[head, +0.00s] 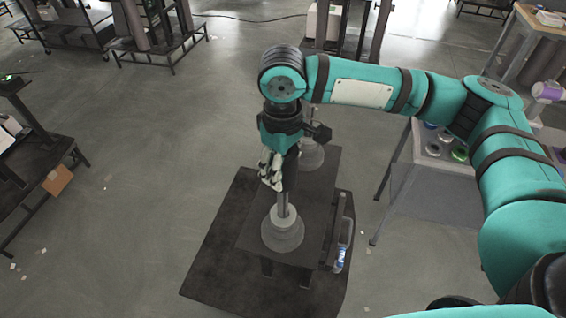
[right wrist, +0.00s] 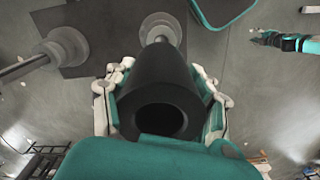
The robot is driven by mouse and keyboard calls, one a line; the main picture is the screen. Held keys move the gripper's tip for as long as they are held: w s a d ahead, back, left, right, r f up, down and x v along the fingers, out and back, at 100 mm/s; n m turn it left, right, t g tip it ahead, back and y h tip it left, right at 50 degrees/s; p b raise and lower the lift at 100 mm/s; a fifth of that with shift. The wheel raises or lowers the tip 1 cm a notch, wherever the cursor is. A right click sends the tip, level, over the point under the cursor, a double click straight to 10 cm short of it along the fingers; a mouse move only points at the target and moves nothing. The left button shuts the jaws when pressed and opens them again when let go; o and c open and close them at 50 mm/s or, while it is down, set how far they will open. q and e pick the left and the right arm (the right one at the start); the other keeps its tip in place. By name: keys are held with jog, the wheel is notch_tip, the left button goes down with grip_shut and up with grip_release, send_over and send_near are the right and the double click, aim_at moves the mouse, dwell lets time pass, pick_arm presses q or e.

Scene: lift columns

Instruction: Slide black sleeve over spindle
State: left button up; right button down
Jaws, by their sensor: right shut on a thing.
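My right gripper (head: 272,168) is shut on the black sleeve (right wrist: 160,95), with its pale fingers on both sides of it in the right wrist view. The sleeve (head: 290,170) is upright, above the flared grey base (head: 283,232) of the nearer spindle (head: 283,202). The spindle's lower shaft shows bare below the sleeve. The sleeve looks lined up with the shaft, but I cannot tell whether the tip is inside. In the right wrist view, the sleeve's near end shows its open bore, and the spindle base (right wrist: 160,27) shows beyond it.
A second spindle (head: 311,153) stands behind on the same dark stand (head: 262,238); it also shows in the right wrist view (right wrist: 62,47). A clear bottle (head: 343,245) is at the stand's right. A grey table (head: 405,180) with several small items stands right.

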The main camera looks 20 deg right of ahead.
aim_at(283, 201)
jog(key=shift+r, duration=0.1)
jog(key=shift+f, duration=0.2)
dwell(0.4)
jog(key=shift+f+b, duration=1.15)
jog(key=shift+f, duration=4.9)
jog(key=shift+c, duration=1.9)
grip_release()
jog(key=shift+f, duration=0.1)
